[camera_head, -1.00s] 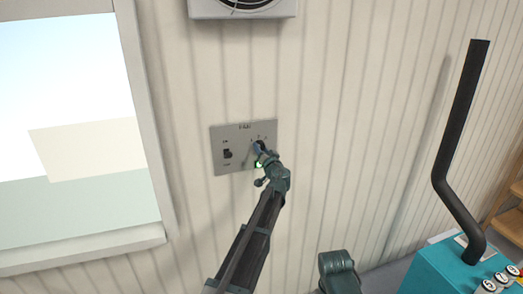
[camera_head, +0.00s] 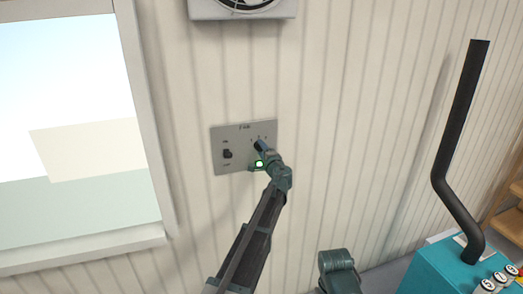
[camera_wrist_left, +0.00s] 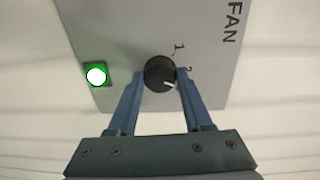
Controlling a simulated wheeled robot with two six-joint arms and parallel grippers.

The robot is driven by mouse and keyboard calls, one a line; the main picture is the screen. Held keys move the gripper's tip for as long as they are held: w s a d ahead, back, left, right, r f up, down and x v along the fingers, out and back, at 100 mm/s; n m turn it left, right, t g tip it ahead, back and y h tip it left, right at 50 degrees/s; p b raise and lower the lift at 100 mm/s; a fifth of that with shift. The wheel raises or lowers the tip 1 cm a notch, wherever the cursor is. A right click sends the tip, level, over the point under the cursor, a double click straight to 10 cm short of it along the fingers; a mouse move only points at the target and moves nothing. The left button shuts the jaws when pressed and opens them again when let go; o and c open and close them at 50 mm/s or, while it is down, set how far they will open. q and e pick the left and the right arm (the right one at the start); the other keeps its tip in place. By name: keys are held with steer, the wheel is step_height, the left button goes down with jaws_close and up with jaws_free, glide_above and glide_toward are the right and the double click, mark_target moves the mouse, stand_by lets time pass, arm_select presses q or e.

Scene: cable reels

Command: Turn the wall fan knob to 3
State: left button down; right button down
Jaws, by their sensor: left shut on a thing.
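The dark round fan knob (camera_head: 258,146) is on the grey fan panel (camera_head: 218,135) on the wall. In the left wrist view, the knob (camera_wrist_left: 158,72) has a white mark at its lower right, past the label "2" and towards the right finger. The label "3" is not visible there. My left gripper (camera_wrist_left: 159,82) is shut on the knob, with one blue finger on each side. In the head view, the gripper (camera_head: 263,150) partly covers the knob. My right gripper is not in view.
A dark toggle switch (camera_head: 227,154) is left of the knob. A lit green lamp (camera_head: 259,164) is just below it. The wall fan (camera_head: 243,8) is above the panel, a window (camera_head: 75,120) at left. A teal machine (camera_head: 440,275) with a black pipe (camera_head: 462,130) stands at right.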

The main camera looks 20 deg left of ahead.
arm_select(q)
steer(key=m, duration=0.4)
steer(key=shift+m, duration=0.5)
stand_by(0.3)
steer(key=shift+c, duration=1.6)
jaws_free()
steer(key=v, duration=1.4)
steer(key=shift+w+d+p, duration=0.15)
steer(key=shift+d+p, duration=0.05)
steer(key=shift+p, duration=0.1)
